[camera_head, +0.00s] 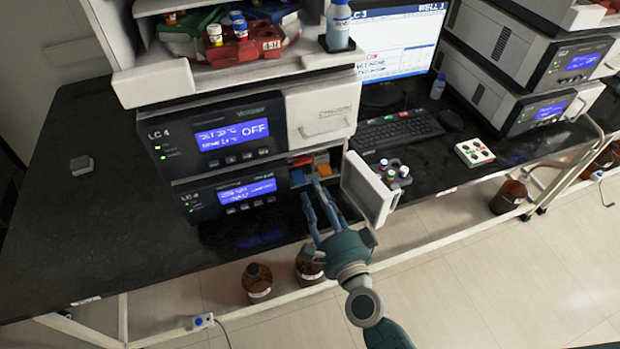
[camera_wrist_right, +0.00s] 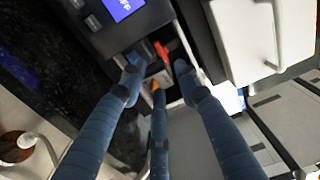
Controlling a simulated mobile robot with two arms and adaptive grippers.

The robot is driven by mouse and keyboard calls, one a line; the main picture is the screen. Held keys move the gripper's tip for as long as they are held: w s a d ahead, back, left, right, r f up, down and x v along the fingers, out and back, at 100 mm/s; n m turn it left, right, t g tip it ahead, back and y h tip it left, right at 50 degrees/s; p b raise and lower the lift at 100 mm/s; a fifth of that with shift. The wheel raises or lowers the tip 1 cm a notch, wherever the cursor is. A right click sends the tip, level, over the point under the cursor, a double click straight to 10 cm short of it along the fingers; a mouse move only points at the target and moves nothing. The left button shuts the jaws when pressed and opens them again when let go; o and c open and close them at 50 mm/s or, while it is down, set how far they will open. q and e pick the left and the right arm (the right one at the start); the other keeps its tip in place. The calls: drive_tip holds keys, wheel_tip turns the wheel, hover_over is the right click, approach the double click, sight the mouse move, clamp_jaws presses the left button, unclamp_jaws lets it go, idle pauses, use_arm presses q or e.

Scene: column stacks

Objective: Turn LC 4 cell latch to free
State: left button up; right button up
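The LC 4 stack has an upper unit (camera_head: 228,139) with a blue screen showing OFF and a lower unit (camera_head: 245,192) with its own blue screen. The lower unit's white door (camera_head: 368,187) stands open to the right. In the bay behind it are a red part (camera_head: 301,161) and an orange part (camera_head: 322,170); I cannot tell which is the cell latch. My right gripper (camera_head: 316,199) is open, its fingers at the bay mouth. In the right wrist view the fingers spread around the red part (camera_wrist_right: 162,51) and orange part (camera_wrist_right: 155,86), with no grip visible. My left gripper is out of view.
The upper unit's white door (camera_head: 321,110) is shut above the bay. A keyboard (camera_head: 398,130), a small vial rack (camera_head: 394,172) and a white tray (camera_head: 474,153) sit to the right. Brown bottles (camera_head: 257,282) stand below the bench. The bench's left part is mostly clear.

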drive_tip(key=shift+v, duration=1.8)
